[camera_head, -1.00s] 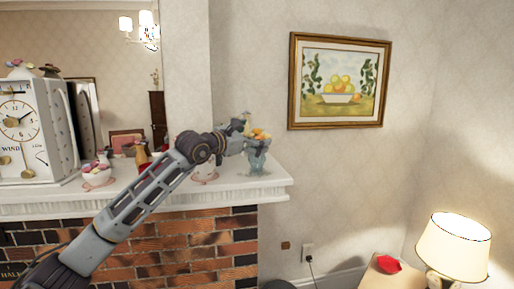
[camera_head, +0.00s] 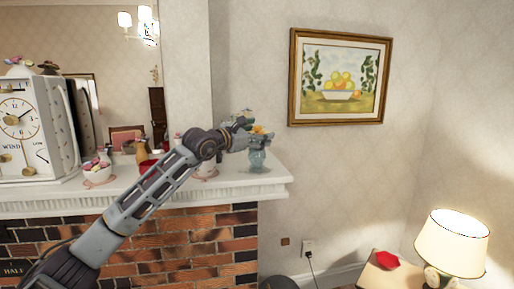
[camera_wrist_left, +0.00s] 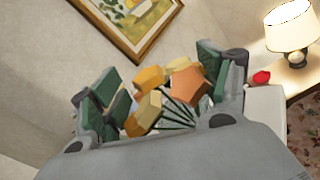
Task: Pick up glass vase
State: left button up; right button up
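The glass vase (camera_head: 257,161) stands upright near the right end of the white mantel shelf (camera_head: 272,183). It is bluish and holds orange and yellow flowers (camera_head: 259,130). My left gripper (camera_head: 262,142) is at the vase's top, just below the blooms, and partly covers its upper part. In the left wrist view the flowers (camera_wrist_left: 165,95) show between the two spread dark green finger pads (camera_wrist_left: 160,88). My right gripper is in neither view.
A white pot (camera_head: 207,170) stands left of the vase, partly behind my left arm. A framed painting (camera_head: 340,78) hangs on the wall. A lit lamp (camera_head: 452,243) stands lower right.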

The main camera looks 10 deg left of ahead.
pick_arm(q)
jog(key=shift+c, duration=1.2)
jog(key=shift+r, duration=0.1)
jog(key=c, duration=0.3)
jog(key=shift+r, duration=0.15)
jog(key=shift+c, duration=0.2)
jog(key=shift+r, duration=0.55)
notch_tip(320, 180, up, 7)
jog(key=shift+f+b, duration=0.1)
jog(key=shift+b, duration=0.2)
jog(key=shift+r, duration=0.8)
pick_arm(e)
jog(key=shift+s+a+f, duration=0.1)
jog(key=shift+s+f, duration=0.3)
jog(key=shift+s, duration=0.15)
